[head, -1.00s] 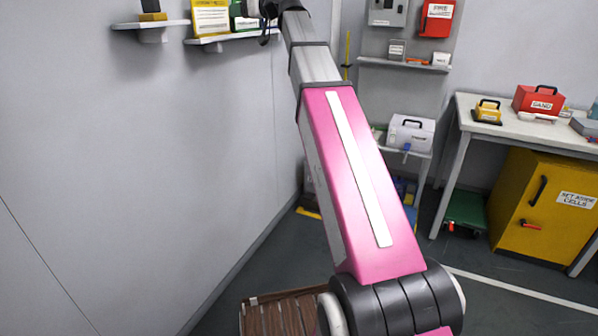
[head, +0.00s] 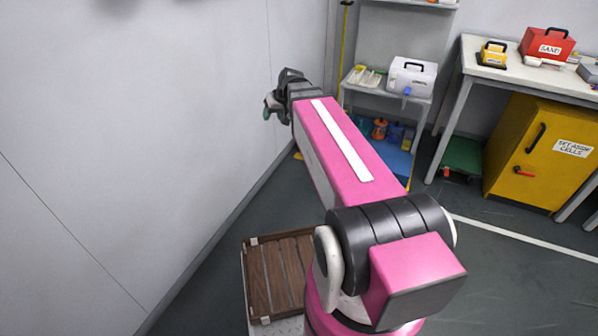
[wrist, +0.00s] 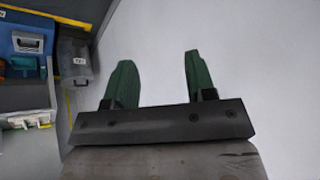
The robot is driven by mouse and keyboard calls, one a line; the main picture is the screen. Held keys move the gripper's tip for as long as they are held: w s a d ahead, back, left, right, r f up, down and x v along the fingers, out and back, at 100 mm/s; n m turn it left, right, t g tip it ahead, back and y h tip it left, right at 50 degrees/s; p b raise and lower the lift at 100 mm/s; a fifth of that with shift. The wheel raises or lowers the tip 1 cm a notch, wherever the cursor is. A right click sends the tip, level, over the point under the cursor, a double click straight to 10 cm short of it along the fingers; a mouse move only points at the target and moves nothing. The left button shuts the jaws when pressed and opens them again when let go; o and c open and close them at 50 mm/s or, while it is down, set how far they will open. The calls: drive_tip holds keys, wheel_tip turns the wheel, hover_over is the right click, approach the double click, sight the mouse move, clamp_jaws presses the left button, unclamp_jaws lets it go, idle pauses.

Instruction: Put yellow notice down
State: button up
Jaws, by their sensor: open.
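The yellow notice is not in view in either current picture. My gripper (head: 270,106) is beside the plain grey wall in the head view, small and partly hidden behind its own wrist. In the wrist view my gripper (wrist: 160,72) shows two green fingers standing apart. Nothing is between them, only pale wall behind.
A shelf rack with a white case (head: 411,78) stands beyond the arm. A white table (head: 500,70) bears a red sand box (head: 547,46) and a yellow box (head: 493,54). A yellow cabinet (head: 520,150) is under it. Floor (head: 500,275) in front is clear.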

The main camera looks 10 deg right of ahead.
drive_tip(key=s+d+f+m+g+h, duration=0.1)
drive_tip(key=s+d+f+g+h, duration=0.1)
drive_tip(key=s+f, duration=0.6)
drive_tip(key=s+d+f+m+g+h, duration=0.1)
drive_tip(key=s+d+f+g, duration=0.1)
drive_tip(key=s+f, duration=0.6)
drive_tip(key=shift+s+d+f+h, duration=0.25)
drive_tip(key=shift+d+h, duration=0.15)
drive_tip(key=shift+d, duration=0.5)
